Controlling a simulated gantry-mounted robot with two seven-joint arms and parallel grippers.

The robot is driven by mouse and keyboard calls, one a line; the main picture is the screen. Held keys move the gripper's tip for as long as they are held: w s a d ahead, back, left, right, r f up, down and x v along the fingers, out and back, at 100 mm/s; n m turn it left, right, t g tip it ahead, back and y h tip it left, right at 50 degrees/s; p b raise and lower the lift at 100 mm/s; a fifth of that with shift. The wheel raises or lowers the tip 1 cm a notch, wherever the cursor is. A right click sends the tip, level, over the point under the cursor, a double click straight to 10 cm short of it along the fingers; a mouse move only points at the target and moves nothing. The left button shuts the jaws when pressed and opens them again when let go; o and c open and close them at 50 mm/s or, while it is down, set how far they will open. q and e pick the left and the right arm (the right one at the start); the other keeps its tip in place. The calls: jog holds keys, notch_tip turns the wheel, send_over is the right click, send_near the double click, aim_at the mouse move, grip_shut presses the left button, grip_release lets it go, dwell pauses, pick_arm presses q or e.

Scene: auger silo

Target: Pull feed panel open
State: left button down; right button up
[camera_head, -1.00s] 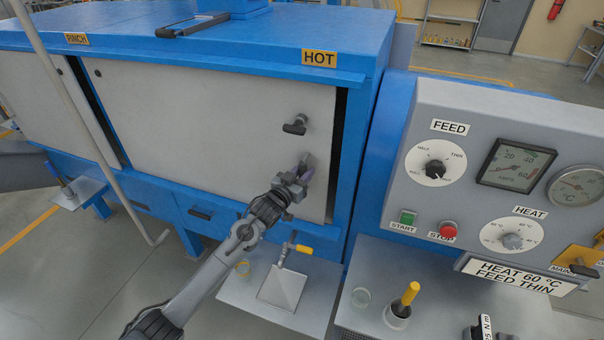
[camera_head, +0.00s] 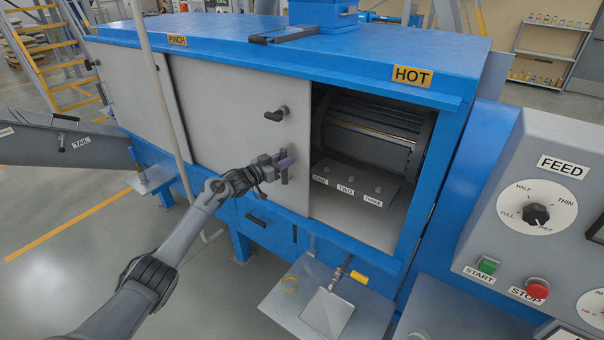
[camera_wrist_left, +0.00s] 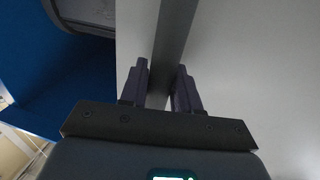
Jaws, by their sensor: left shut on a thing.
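The grey feed panel (camera_head: 225,105) stands slid to the left in the blue housing, with a wide opening to its right under the HOT label. It also shows in the wrist view (camera_wrist_left: 255,75). My left gripper (camera_head: 281,162) is at the panel's lower right, shut on its upright grey bar handle (camera_head: 285,178). In the left wrist view the handle (camera_wrist_left: 172,45) runs between the two fingers of my gripper (camera_wrist_left: 160,92). A dark latch knob (camera_head: 276,113) sits above on the panel. My right gripper is not in view.
The opening shows a dark ribbed drum (camera_head: 370,130) above a ledge with labels (camera_head: 355,190). A tray with a yellow-handled valve (camera_head: 358,277) juts out below. The grey control panel (camera_head: 575,135) stands at the right. A pale pole (camera_head: 160,90) crosses in front at left.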

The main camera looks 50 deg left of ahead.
pick_arm(q)
jog(key=shift+s+a+b, duration=0.2)
jog(key=shift+a, duration=0.5)
jog(key=shift+s+a+b, duration=0.15)
jog(key=shift+a+b, duration=0.05)
jog(key=shift+a, duration=0.5)
jog(key=c, duration=1)
grip_release()
jog(key=shift+o, duration=0.2)
jog(key=s+p, duration=0.1)
jog(key=s, duration=0.9)
jog(key=shift+s+d+p, duration=0.15)
jog(key=shift+s+p, duration=0.2)
